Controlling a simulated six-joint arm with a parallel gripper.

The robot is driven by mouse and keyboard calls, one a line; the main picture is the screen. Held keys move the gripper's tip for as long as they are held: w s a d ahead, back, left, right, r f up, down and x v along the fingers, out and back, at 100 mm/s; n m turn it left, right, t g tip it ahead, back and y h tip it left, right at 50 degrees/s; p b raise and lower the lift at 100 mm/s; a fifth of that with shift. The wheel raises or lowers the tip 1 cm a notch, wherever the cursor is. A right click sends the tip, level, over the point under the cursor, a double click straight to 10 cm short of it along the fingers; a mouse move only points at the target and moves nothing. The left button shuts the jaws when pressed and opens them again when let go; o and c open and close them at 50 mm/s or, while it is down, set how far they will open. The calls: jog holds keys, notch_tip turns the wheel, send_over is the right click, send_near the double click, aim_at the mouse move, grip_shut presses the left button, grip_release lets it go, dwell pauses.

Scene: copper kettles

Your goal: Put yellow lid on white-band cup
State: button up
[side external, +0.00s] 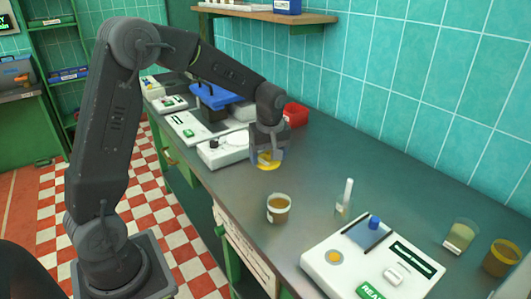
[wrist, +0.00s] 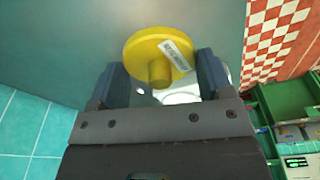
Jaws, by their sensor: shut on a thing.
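My gripper (side external: 268,148) is above the counter, pointing down, and is shut on the yellow lid (side external: 268,164). In the wrist view the round yellow lid (wrist: 147,47) has a knob between the two fingers of my gripper (wrist: 160,76) and a white label on its disc. A cup (side external: 278,208) with brown contents and a pale whitish band stands upright on the counter, to the right of and nearer the camera than the lid. Its top looks open. The lid and this cup are apart.
A white device with a blue knob (side external: 372,262) and a slim white upright piece (side external: 345,196) stand to the right. Two more cups, one pale (side external: 461,235) and one amber (side external: 502,258), stand far right. A white device (side external: 222,148) and red bin (side external: 296,114) are near my gripper.

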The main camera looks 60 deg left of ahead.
jog(key=s+d+r+n, duration=0.2)
jog(key=s+d+n, duration=0.15)
jog(key=d, duration=0.55)
jog(key=shift+w+d+f, duration=0.1)
jog(key=shift+w+f, duration=0.05)
jog(key=shift+f, duration=1.5)
jog(key=shift+w+d+f, duration=0.1)
jog(key=shift+f, duration=1.5)
jog(key=shift+f, duration=0.2)
jog(key=o, duration=0.9)
jog(key=shift+r, duration=3.5)
